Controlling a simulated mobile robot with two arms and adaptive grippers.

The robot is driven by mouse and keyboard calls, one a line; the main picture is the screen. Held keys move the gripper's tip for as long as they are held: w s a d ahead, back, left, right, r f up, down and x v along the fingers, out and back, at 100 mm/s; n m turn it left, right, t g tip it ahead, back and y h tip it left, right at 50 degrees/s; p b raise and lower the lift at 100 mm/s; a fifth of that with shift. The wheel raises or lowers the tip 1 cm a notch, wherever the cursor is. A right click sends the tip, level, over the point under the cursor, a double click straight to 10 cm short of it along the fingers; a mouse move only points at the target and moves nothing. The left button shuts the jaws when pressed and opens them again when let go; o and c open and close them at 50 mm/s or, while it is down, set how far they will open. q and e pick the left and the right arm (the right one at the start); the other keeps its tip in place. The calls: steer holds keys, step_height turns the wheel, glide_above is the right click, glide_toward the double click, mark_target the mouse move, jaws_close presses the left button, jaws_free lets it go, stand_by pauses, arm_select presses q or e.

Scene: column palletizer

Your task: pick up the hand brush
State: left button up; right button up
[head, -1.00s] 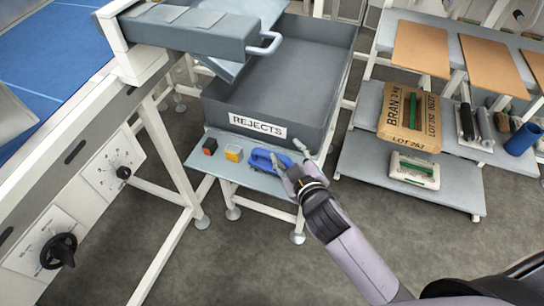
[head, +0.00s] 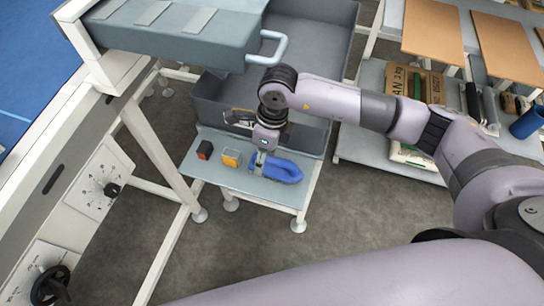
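The blue hand brush (head: 284,171) lies on the small grey shelf (head: 213,177) below the reject bin. My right arm reaches in from the right, and its gripper (head: 258,163) points down over the left end of the brush. The fingers are at the brush, seen nearly edge-on and small. I cannot tell whether they are closed on it or only around it. The brush looks to be resting on the shelf. My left gripper is not in view.
A red-and-black block (head: 205,150) and a yellow block (head: 231,158) stand left of the brush. The grey reject bin (head: 210,100) rises behind, its label mostly hidden by my arm. A rack (head: 350,140) with bags stands at the right.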

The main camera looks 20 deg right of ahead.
mark_target(277, 160)
steer(key=d, duration=0.1)
steer(key=w+d+h, duration=0.1)
steer(key=d+f+h, duration=0.1)
steer(key=d, duration=0.1)
steer(key=shift+w+d, duration=0.1)
steer(key=shift+w, duration=0.25)
steer(key=shift+f+p, duration=0.35)
step_height(277, 160, down, 4)
steer(key=shift+f+p, duration=0.25)
steer(key=shift+p, duration=0.65)
steer(key=shift+f, duration=0.5)
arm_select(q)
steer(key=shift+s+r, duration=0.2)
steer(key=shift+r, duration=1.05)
arm_select(e)
steer(key=shift+c, duration=0.7)
jaws_close()
